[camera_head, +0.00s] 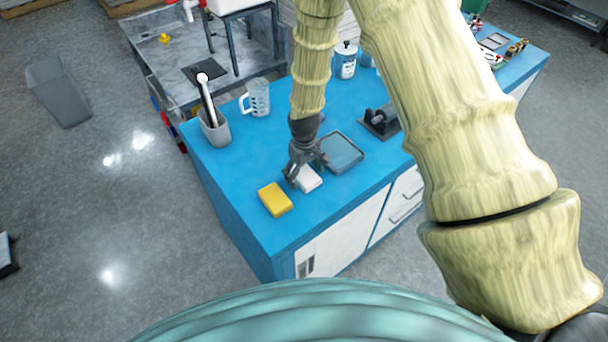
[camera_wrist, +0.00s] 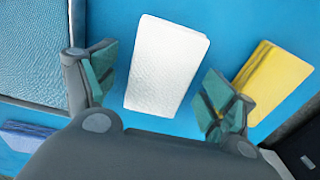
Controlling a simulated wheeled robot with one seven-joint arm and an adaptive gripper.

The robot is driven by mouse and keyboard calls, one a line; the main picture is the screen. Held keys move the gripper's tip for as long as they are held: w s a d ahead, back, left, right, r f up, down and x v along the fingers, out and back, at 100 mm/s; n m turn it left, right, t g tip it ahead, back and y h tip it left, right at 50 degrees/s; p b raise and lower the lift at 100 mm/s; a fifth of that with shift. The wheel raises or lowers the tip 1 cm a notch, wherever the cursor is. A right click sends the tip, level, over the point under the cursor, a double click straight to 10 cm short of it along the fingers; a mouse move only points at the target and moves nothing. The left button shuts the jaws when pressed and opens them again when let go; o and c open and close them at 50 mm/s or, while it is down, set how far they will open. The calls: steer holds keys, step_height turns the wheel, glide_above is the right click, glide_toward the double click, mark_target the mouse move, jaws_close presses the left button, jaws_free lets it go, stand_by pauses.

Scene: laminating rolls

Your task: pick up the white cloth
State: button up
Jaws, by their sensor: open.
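The white cloth (camera_head: 309,180) lies flat on the blue tabletop near its front edge in the head view. It is a folded, textured white rectangle (camera_wrist: 167,64) in the wrist view, slightly tilted. My gripper (camera_head: 300,180) is over the cloth in the head view and hides part of it. In the wrist view my gripper (camera_wrist: 160,92) is open, with one teal-padded finger on each side of the cloth's near part. Nothing is held between the fingers. I cannot tell the height of the fingertips above the table.
A yellow sponge-like block (camera_head: 275,199) lies just left of the cloth. A grey tray (camera_head: 343,153) lies close on its right. A mug (camera_head: 258,97), a grey holder with a pestle-like tool (camera_head: 215,131) and a dark device (camera_head: 381,121) stand farther back. Clear blue table (camera_head: 235,170) lies at left.

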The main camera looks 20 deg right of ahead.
steer(key=c, duration=1.1)
steer(key=shift+r, duration=0.15)
step_height(320, 180, up, 3)
steer(key=shift+f+b, duration=0.2)
steer(key=shift+b, duration=1)
steer(key=s+a+b, duration=0.2)
steer(key=s, duration=0.3)
steer(key=s+a+r+b, duration=0.1)
steer(key=s+a, duration=0.1)
steer(key=s, duration=0.3)
steer(key=s+a+r+b, duration=0.1)
steer(key=s+a+b, duration=0.1)
steer(key=s, duration=0.2)
steer(key=shift+s+b, duration=0.35)
steer(key=shift+s, duration=0.05)
